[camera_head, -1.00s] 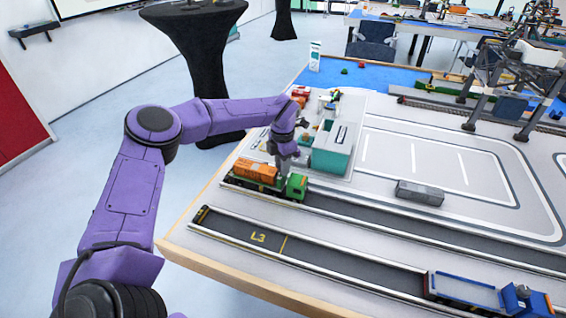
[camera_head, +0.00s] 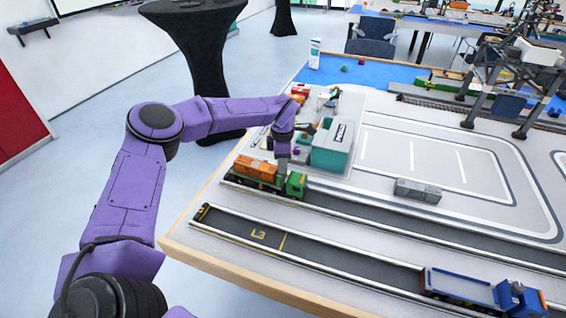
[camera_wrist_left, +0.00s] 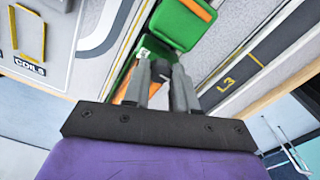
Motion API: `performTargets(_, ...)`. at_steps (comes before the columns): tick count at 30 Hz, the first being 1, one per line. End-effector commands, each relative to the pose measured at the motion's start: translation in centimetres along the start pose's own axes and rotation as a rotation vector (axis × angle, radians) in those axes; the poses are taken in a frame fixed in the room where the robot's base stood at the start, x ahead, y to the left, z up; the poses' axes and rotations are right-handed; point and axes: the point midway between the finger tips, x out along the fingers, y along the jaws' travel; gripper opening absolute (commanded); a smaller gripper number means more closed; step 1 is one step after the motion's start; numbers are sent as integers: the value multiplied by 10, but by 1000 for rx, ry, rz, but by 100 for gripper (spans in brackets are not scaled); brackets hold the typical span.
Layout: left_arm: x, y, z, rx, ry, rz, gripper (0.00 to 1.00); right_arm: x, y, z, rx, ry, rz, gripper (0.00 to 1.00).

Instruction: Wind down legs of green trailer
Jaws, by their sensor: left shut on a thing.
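The green trailer (camera_head: 241,180) carries an orange container (camera_head: 257,169) and stands in the lane near the table's left edge. The green truck cab (camera_head: 297,185) is at its right end. My left gripper (camera_head: 284,172) points down beside the gap between container and cab. In the left wrist view, its two grey fingers (camera_wrist_left: 161,78) are close together at the green trailer frame, just below the green cab (camera_wrist_left: 180,22). They are shut on a small part there, which the fingers mostly hide. The trailer's legs cannot be made out. My right gripper is not in view.
A teal and grey block (camera_head: 331,148) stands close behind the cab. A blue truck with a trailer (camera_head: 462,287) is in the front lane, whose left part, marked L3, is free. A grey container (camera_head: 417,191) lies right of the cab.

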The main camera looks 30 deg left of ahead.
Motion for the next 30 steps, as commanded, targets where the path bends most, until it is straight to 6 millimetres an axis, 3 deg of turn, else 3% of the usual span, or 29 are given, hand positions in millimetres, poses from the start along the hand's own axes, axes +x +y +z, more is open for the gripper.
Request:
performTargets(9, 5, -1, -3, -1, 9, -4, 0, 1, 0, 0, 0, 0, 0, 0)
performTargets(10, 5, 0, -3, -2, 9, -4, 36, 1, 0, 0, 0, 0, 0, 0)
performTargets(12, 5, 0, -3, -1, 8, -4, 53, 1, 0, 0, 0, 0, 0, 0)
performTargets(24, -2, 0, 0, 0, 2, 0, 53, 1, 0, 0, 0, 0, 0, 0)
performTargets(30, -40, 1, 0, -1, 0, 4, 53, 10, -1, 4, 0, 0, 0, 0)
